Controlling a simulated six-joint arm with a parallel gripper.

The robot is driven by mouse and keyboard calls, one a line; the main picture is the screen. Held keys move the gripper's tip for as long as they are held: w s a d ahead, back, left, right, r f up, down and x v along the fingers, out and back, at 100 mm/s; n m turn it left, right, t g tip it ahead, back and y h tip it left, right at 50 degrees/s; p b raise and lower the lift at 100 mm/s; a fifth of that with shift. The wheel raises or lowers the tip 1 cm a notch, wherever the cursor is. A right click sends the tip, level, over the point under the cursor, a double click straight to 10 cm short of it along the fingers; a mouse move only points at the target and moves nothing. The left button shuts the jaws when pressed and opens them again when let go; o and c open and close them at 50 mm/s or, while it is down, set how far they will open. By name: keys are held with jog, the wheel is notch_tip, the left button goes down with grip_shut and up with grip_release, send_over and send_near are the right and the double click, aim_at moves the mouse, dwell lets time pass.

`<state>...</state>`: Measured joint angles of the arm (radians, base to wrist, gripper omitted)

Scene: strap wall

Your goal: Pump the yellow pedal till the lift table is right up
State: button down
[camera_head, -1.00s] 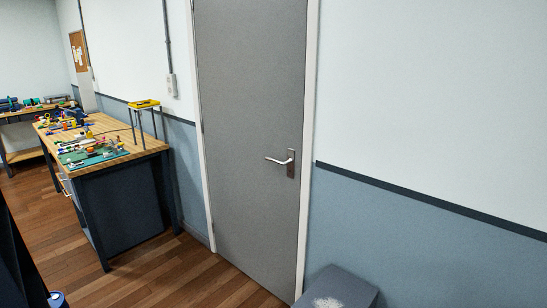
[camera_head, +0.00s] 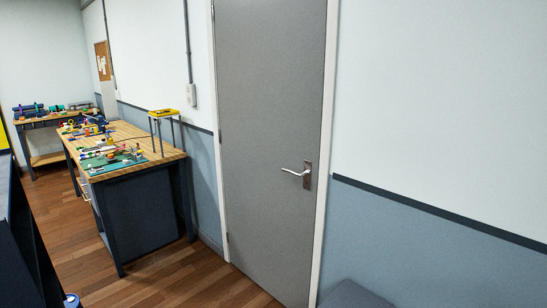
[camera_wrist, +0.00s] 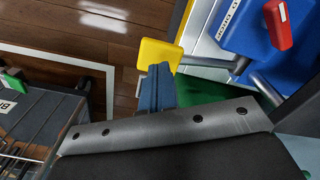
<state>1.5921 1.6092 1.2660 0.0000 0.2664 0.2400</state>
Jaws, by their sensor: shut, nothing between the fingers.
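In the wrist view a yellow block (camera_wrist: 158,55), which looks like the pedal, sits at the end of a grey metal rod (camera_wrist: 205,61). My gripper (camera_wrist: 157,80) is shut and empty, its blue-grey fingers at the block's lower edge in the picture. I cannot tell whether they touch it. No lift table can be made out for certain in either view. The head view shows neither my gripper nor the pedal.
A blue box (camera_wrist: 245,35) with a red handle (camera_wrist: 278,25) and a green surface (camera_wrist: 205,117) lie close to my gripper. In the head view a cluttered workbench (camera_head: 140,168) stands left of a closed grey door (camera_head: 265,130). Wooden floor (camera_head: 180,277) is clear before them.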

dwell(0.4)
notch_tip(320, 180, down, 9)
jog(key=shift+d+r, duration=0.15)
jog(key=shift+r, duration=0.05)
dwell(0.8)
jog(key=shift+r, duration=4.35)
jog(key=shift+f, duration=0.15)
notch_tip(320, 180, down, 8)
jog(key=shift+f, duration=0.2)
jog(key=shift+r, duration=4.35)
